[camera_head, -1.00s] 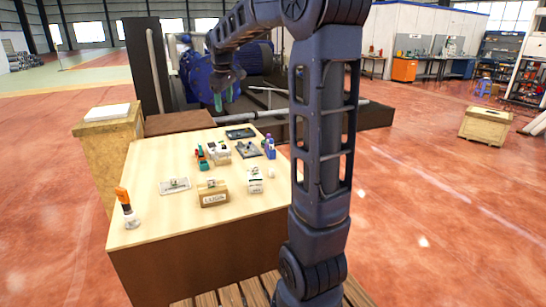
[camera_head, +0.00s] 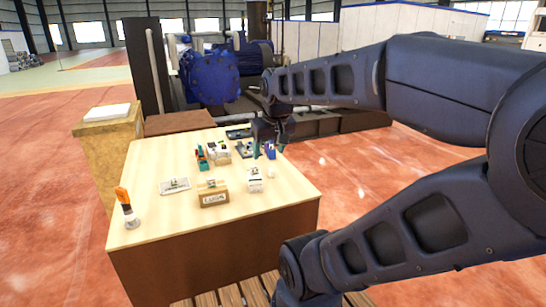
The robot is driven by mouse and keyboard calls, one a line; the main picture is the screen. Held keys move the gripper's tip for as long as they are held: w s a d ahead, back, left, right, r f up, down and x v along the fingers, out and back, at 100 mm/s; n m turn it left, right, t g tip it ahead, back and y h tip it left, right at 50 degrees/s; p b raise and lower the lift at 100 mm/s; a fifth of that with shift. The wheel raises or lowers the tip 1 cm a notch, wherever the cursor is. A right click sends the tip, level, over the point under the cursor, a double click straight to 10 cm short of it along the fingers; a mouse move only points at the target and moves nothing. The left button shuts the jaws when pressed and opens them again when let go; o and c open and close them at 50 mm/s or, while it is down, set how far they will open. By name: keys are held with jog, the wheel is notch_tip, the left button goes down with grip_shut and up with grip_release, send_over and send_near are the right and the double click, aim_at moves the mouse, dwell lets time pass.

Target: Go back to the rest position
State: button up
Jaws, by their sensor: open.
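My gripper (camera_head: 268,150) hangs at the end of my arm, pointing down over the back right part of the wooden table (camera_head: 150,215). Its jaws are apart and nothing shows between them. The gripper partly hides a purple bottle (camera_head: 270,150) and a dark tray (camera_head: 243,146) behind it. My arm folds across the right side of the view, with its elbow at the right edge.
On the table stand a cardboard box (camera_head: 213,199), a white box (camera_head: 255,186), a flat white card (camera_head: 174,187), an orange-topped bottle (camera_head: 126,208) and a teal-and-red item (camera_head: 201,160). A wooden pedestal (camera_head: 110,150) stands left. Blue machinery (camera_head: 209,77) is behind.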

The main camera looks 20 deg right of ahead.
jog(key=shift+s+d+f+m, duration=0.15)
jog(key=shift+s+f+m, duration=0.25)
jog(key=shift+s+f, duration=0.6)
jog(key=shift+s+r, duration=0.1)
jog(key=shift+r, duration=0.05)
dwell(0.5)
